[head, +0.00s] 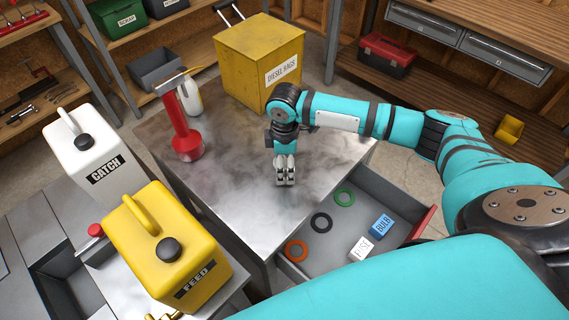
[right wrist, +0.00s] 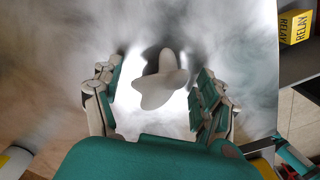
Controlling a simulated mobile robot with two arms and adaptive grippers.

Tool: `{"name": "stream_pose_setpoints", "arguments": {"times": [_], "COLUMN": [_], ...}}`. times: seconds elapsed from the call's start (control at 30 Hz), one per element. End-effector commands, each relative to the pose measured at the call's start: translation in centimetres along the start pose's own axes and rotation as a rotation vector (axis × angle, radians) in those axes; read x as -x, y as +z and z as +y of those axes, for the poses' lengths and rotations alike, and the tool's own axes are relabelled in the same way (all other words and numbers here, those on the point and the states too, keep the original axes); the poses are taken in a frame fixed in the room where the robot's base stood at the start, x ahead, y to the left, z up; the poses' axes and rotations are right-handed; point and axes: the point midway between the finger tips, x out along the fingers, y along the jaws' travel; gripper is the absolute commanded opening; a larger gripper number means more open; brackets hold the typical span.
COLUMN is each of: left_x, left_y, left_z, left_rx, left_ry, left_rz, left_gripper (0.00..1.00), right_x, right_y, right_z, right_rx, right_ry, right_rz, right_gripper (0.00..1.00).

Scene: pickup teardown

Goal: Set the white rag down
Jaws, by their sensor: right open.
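The white rag (right wrist: 160,82) shows in the right wrist view as a small pale crumpled shape with a raised peak, over the metal tabletop. My right gripper (right wrist: 158,95) is open, with one finger on each side of the rag and a visible gap at both sides. In the head view the right gripper (head: 285,178) points down low over the metal table (head: 235,200); the rag cannot be told apart from the fingers there. Whether the rag fully rests on the top is hard to tell. My left gripper is not in view.
An open drawer (head: 320,262) with rings and small boxes juts out at the front right. A yellow FEED jug (head: 165,245) and white CATCH jug (head: 95,150) stand left.

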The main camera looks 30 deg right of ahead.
Motion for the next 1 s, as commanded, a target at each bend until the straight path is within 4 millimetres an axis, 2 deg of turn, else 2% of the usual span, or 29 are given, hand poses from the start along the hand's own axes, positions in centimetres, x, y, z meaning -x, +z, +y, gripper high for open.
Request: {"name": "stream_pose_setpoints", "arguments": {"times": [0.07, 0.53, 0.83, 1.0], "left_x": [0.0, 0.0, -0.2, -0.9], "left_y": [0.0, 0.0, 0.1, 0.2], "left_z": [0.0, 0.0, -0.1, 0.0], "left_rx": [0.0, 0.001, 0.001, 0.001], "left_ry": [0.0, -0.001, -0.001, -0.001], "left_rz": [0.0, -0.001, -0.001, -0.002], "left_gripper": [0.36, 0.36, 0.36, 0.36], "right_x": [0.0, 0.1, 0.4, 1.9], "right_y": [0.0, 0.0, -0.1, 0.0], "right_z": [0.0, 0.0, 0.0, 0.1], "right_rx": [0.0, 0.0, 0.0, 0.001], "right_ry": [0.0, 0.0, 0.001, 0.003], "right_rz": [0.0, 0.001, 0.002, 0.002], "right_gripper": [0.75, 0.15, 0.15, 0.15]}}
